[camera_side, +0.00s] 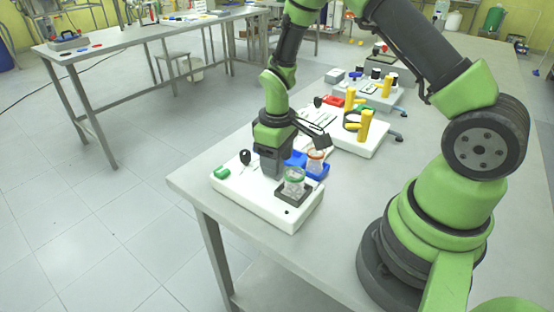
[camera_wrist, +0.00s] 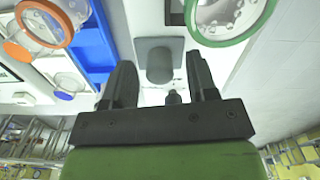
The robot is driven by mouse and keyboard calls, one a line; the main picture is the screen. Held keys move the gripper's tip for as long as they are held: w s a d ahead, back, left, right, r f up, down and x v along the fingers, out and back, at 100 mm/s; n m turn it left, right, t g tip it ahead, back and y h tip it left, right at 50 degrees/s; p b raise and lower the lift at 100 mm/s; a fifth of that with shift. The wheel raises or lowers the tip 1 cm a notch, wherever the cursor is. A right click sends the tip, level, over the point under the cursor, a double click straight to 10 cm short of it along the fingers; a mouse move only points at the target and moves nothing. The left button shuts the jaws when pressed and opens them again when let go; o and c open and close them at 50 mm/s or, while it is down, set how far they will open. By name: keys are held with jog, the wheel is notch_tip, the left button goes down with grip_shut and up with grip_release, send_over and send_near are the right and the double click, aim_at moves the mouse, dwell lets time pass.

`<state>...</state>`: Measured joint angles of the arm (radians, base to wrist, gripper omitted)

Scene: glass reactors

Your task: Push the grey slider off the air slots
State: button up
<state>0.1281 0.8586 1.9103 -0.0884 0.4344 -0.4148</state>
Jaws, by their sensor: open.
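In the wrist view, a grey rounded block (camera_wrist: 159,62), which looks like the slider, sits on a white surface. My gripper (camera_wrist: 160,68) is open, with one dark finger on each side of the block. I cannot tell whether either finger touches it. The air slots cannot be made out. In the side view, my gripper (camera_side: 272,172) points down over the white base unit (camera_side: 255,202), close to its surface. The gripper hides the grey block there.
A green-rimmed glass vessel (camera_side: 294,181) stands close to the gripper, on a dark square. An orange-rimmed glass (camera_side: 316,160) stands by the blue tray (camera_side: 319,172). Another white unit (camera_side: 345,142) lies behind.

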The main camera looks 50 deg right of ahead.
aim_at(261, 186)
jog(key=shift+f, duration=0.35)
grip_shut()
jog(key=a, duration=0.5)
jog(key=shift+a, duration=0.25)
grip_release()
